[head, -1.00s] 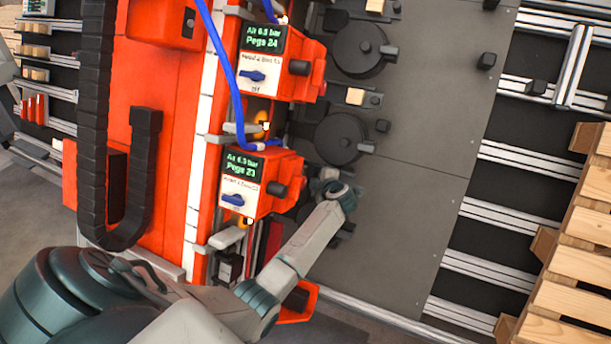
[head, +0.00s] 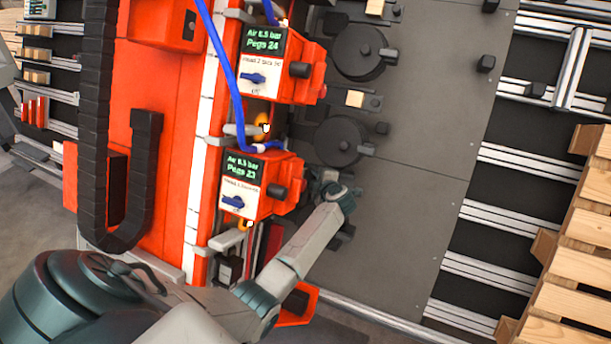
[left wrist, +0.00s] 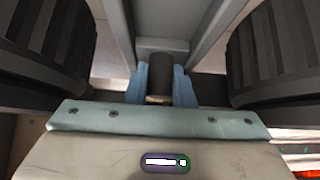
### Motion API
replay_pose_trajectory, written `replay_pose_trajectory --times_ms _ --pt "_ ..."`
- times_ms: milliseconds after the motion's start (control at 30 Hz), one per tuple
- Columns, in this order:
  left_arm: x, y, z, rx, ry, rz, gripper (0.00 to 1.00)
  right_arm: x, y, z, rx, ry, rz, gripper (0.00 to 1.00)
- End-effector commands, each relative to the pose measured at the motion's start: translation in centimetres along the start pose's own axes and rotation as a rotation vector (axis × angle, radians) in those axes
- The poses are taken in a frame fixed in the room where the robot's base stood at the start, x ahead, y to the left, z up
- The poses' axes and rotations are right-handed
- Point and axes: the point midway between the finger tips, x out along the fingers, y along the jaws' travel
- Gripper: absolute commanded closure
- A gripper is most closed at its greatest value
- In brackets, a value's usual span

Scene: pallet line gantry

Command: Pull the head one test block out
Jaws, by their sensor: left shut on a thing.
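My left gripper (head: 330,187) is low beside the lower orange nailing head (head: 258,188), just below the lower black round disc (head: 340,138). In the left wrist view its blue fingers (left wrist: 160,88) are shut on a dark, short cylinder (left wrist: 160,69), like a knob or handle. What this cylinder belongs to is hidden, and I cannot make out a test block at my gripper. A pale wooden block (head: 355,98) sits by the upper head (head: 278,66). My right gripper is not in view.
A blue hose (head: 228,62) and a black cable chain (head: 95,120) run along the orange gantry at left. The grey plate (head: 430,130) is mostly clear at right. Slatted wooden pallets (head: 570,250) stand at the right edge.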

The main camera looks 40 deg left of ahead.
Motion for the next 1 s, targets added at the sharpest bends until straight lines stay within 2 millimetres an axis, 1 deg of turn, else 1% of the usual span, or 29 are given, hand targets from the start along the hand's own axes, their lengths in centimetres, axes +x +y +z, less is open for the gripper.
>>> replay_pose_trajectory --times_ms 167,1000 --pt "-0.2 0.1 0.2 -0.001 -0.001 0.002 0.91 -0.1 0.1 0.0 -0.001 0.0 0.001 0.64" --pt "-3.0 0.2 3.5 -0.004 -0.004 0.002 0.91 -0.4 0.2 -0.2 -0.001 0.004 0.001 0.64"
